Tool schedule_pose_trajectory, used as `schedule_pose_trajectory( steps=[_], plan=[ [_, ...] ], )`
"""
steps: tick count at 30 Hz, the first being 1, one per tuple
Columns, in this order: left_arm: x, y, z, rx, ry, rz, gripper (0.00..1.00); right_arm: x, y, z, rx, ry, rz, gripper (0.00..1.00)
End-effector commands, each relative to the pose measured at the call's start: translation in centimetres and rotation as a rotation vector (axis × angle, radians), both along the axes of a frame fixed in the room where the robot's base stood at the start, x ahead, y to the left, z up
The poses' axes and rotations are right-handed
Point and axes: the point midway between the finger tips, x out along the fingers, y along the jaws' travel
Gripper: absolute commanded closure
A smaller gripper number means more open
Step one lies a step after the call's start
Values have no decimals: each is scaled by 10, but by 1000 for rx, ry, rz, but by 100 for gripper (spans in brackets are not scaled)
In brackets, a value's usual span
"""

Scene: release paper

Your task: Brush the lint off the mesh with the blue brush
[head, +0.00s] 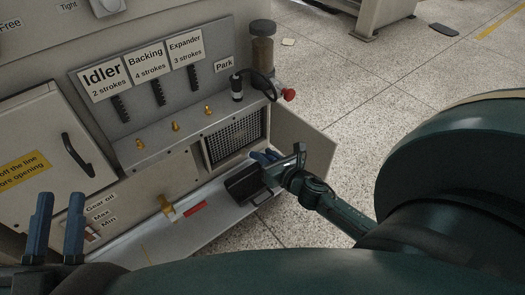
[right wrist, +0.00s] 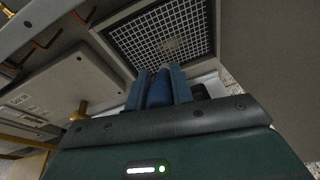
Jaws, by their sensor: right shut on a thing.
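The mesh (head: 235,138) is a dark square grille in a pale frame on the machine's lower front. It fills the top of the right wrist view (right wrist: 150,32), where a faint greyish patch, possibly lint (right wrist: 169,45), shows on it. My right gripper (head: 266,157) is just below and right of the mesh. In the right wrist view its blue fingers are shut on the blue brush (right wrist: 158,90), whose rounded blue body shows between them. The brush's far end is hard to see, and I cannot tell whether it touches the mesh. My left gripper (head: 57,226) is open and empty at the lower left.
A ledge (head: 215,222) runs below the mesh. Brass knobs (head: 175,126), a black-capped "Park" fitting (head: 236,88) and a jar (head: 262,50) sit above it. A brass fitting (head: 167,206) sticks out left of my right gripper. The floor at right is mostly clear.

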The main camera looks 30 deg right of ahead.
Motion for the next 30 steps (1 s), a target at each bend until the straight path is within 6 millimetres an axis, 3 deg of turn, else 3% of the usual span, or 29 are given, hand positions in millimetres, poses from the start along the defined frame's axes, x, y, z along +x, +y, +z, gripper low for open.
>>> schedule_pose_trajectory(
  steps=[9,20,30],
  plan=[
    [0,0,0,0,-1,0,75,-2,0,0,0,0,0,100],
    [0,0,-1,0,0,0,75,-29,-2,0,0,0,-1,100],
    [0,0,0,-1,1,1,75,-30,-2,2,-1,-2,0,100]
  ],
)
